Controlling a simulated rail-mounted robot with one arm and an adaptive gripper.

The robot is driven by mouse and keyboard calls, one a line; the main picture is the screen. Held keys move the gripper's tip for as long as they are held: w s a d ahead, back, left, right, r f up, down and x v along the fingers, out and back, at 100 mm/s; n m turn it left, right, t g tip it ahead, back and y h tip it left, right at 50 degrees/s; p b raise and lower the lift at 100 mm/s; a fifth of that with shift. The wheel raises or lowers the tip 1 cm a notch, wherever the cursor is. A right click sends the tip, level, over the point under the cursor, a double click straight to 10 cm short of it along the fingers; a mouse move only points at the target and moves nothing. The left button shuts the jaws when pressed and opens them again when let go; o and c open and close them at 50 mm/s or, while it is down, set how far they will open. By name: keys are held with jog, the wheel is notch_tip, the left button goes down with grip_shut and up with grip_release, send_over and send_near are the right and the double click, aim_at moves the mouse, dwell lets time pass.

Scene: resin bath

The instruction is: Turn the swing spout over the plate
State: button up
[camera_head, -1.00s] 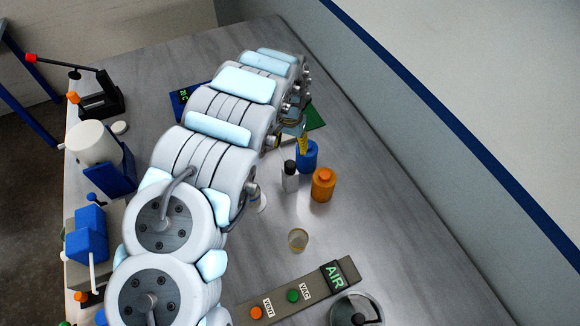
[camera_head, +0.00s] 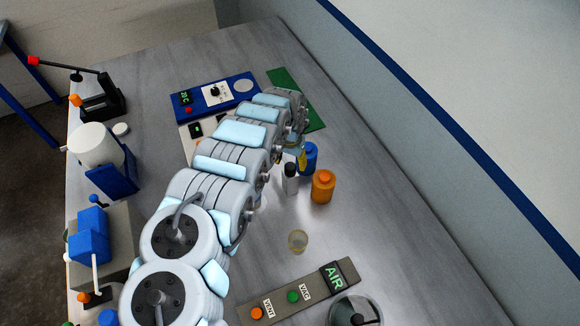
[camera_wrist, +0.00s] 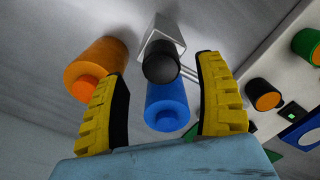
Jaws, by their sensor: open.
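My gripper (camera_wrist: 164,75) is open, its two yellow fingers apart. In the wrist view a blue bottle (camera_wrist: 167,105) and a black-capped white bottle (camera_wrist: 162,62) appear in the gap between them, with no visible contact. In the head view my arm hides most of the gripper; a yellow finger shows beside the blue bottle (camera_head: 308,157). A thin black arm with a red tip (camera_head: 34,61) reaches left from a black stand (camera_head: 102,107) at the far left; I cannot tell whether this is the swing spout. A pale round plate (camera_head: 243,85) sits on a blue unit (camera_head: 190,98).
An orange bottle (camera_head: 323,186) stands close right of the black-capped bottle (camera_head: 290,180). A small cup (camera_head: 298,241) and a grey AIR panel (camera_head: 315,285) are nearer. A white drum (camera_head: 95,145) and blue blocks (camera_head: 88,245) line the left edge. The table's right side is clear.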

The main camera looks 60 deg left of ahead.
aim_at(290, 167)
jog(key=shift+f, duration=1.6)
